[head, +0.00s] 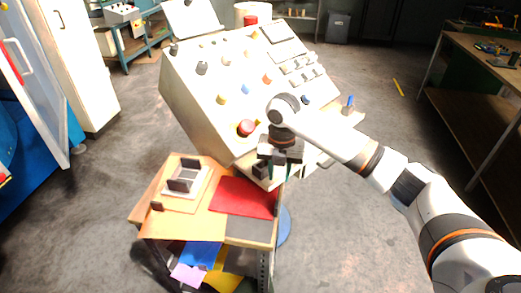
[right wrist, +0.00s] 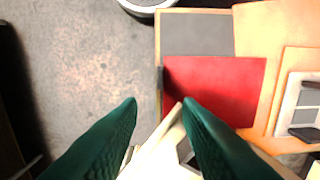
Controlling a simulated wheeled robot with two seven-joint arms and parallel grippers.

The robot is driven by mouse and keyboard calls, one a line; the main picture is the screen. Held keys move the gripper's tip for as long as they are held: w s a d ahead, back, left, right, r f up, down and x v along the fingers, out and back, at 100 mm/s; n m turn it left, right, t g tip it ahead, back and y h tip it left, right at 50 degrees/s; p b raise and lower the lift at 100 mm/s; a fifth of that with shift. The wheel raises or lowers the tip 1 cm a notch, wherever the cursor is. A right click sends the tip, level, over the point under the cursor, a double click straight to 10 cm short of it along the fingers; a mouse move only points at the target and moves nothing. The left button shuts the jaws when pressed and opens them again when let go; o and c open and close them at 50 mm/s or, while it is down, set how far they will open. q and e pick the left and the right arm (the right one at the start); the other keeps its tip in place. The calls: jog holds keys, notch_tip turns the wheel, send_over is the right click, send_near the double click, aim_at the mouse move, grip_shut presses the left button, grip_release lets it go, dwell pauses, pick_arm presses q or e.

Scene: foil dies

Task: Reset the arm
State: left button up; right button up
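My right arm comes in from the right in the head view, with its gripper (head: 272,170) pointing down beside the front lower edge of the control console (head: 205,115). In the right wrist view the two green fingers of this gripper (right wrist: 160,106) are apart, with nothing held between them. Past the fingers a red sheet (right wrist: 212,88) and a dark grey sheet (right wrist: 195,34) lie on the wooden cart top. The red sheet also shows in the head view (head: 243,197), left of and below the gripper. My left gripper is not in view.
A white die plate with dark blocks (head: 187,180) sits on the small cart (head: 147,212). Coloured sheets (head: 200,252) show on the cart below. The console has several knobs and a red button (head: 246,127).

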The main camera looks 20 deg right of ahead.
jog(key=s+a+f+m, duration=0.1)
jog(key=a+f, duration=0.1)
jog(key=s+a+f+m, duration=0.1)
jog(key=s+a+f, duration=0.2)
jog(key=a+f, duration=0.1)
jog(key=shift+s+a+f+m+y, duration=0.1)
jog(key=shift+s+f+m+y, duration=0.15)
jog(key=shift+f+m+y, duration=0.15)
jog(key=s+a+f+m+t+y, duration=0.1)
jog(key=s+a+f+m+t, duration=0.1)
jog(key=s+a+f+m, duration=0.45)
jog(key=s+d+m+t+h, duration=0.1)
jog(key=s+d+m, duration=0.2)
jog(key=s+m, duration=0.6)
jog(key=s+d+m+t+h, duration=0.1)
jog(key=s+d+m, duration=0.3)
jog(key=s+m, duration=0.5)
notch_tip(320, 180, down, 26)
jog(key=s+g, duration=0.1)
jog(key=g, duration=0.1)
jog(key=s+d+f+g, duration=0.1)
jog(key=s+d+f, duration=0.1)
jog(key=s+f, duration=1.3)
jog(key=shift+s+d+f, duration=0.2)
jog(key=shift+s+f, duration=0.2)
jog(key=shift+s, duration=0.25)
